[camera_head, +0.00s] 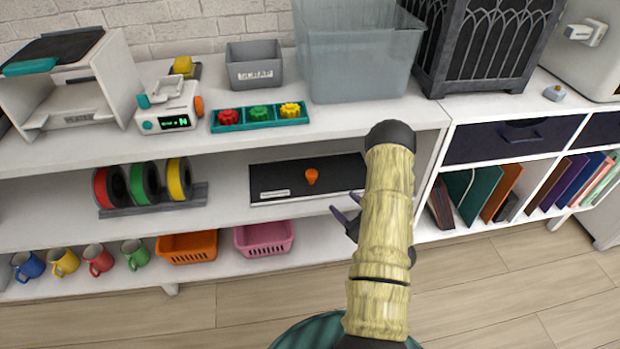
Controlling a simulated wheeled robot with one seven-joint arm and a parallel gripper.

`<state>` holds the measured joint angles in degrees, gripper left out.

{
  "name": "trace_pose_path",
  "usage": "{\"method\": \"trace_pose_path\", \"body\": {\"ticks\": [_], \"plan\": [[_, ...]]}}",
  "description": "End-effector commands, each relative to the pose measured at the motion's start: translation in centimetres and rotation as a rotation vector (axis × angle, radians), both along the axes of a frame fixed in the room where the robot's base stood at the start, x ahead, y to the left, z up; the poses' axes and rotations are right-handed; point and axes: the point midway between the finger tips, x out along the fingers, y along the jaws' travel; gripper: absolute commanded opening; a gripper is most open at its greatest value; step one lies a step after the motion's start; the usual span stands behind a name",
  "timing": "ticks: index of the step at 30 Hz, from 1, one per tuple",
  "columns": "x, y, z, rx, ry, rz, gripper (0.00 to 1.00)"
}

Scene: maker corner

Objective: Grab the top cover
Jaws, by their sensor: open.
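A flat black cover with an orange knob (311,177) lies on the middle shelf. It has a pale label at its front left and a light edge along the front. Its right end is close to or behind my arm in the picture. My gripper (342,217) shows as dark fingers left of my pale yellow arm, in front of the shelf and below the cover's right end. The fingers are apart and hold nothing. The rest of the gripper is hidden behind my arm.
Spools (145,183) in red, green and yellow stand left of the cover. Mugs, an orange basket (188,247) and a pink basket (264,239) are on the bottom shelf. A grey scrap bin (254,65), clear tub (358,55) and small machines are on top.

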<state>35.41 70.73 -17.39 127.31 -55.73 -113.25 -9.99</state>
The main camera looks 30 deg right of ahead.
Motion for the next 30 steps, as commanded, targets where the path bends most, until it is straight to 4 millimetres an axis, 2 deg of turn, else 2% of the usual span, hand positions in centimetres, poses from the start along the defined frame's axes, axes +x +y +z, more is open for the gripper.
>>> {"method": "trace_pose_path", "body": {"ticks": [3, 13, 17, 26, 30], "plan": [[2.2, 0.5, -0.2, -0.002, -0.003, 0.002, 0.58], [7.6, 1.5, -0.2, -0.002, -0.002, 0.001, 0.58], [8.4, 1.7, 0.0, 0.000, 0.000, 0.000, 0.58], [8.5, 1.7, -0.1, 0.000, 0.000, -0.001, 0.58], [9.7, 2.1, -0.3, -0.002, -0.001, 0.000, 0.58]]}}
